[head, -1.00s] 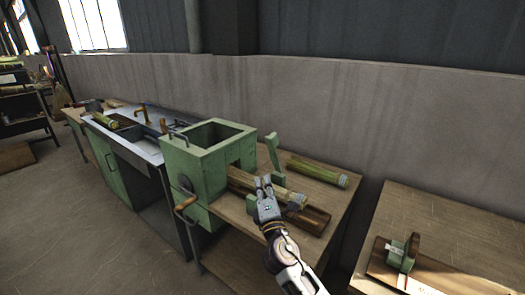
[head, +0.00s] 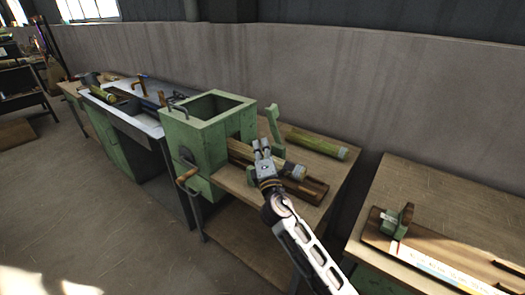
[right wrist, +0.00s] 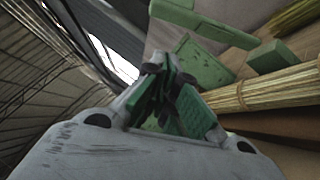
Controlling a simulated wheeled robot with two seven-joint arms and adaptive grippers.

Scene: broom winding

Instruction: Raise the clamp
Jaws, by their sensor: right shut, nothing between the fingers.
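A green upright arm, which looks like the clamp (head: 273,124), stands angled beside the green machine box (head: 205,146). A straw bundle (head: 294,171) lies out from the box's opening along the bench. My right gripper (head: 261,146) is shut and empty above this bundle, just in front of the green arm; I cannot tell whether they touch. In the right wrist view the fingers (right wrist: 160,75) are close together, with green parts (right wrist: 193,108) around them. The straw bundle also shows at the right there (right wrist: 265,92). My left gripper is out of view.
A second bundle with a green end (head: 318,143) lies at the back of the wooden bench (head: 329,166). A crank handle (head: 187,175) sticks out of the box's front. A separate table (head: 443,205) with a green fixture (head: 397,221) stands to the right.

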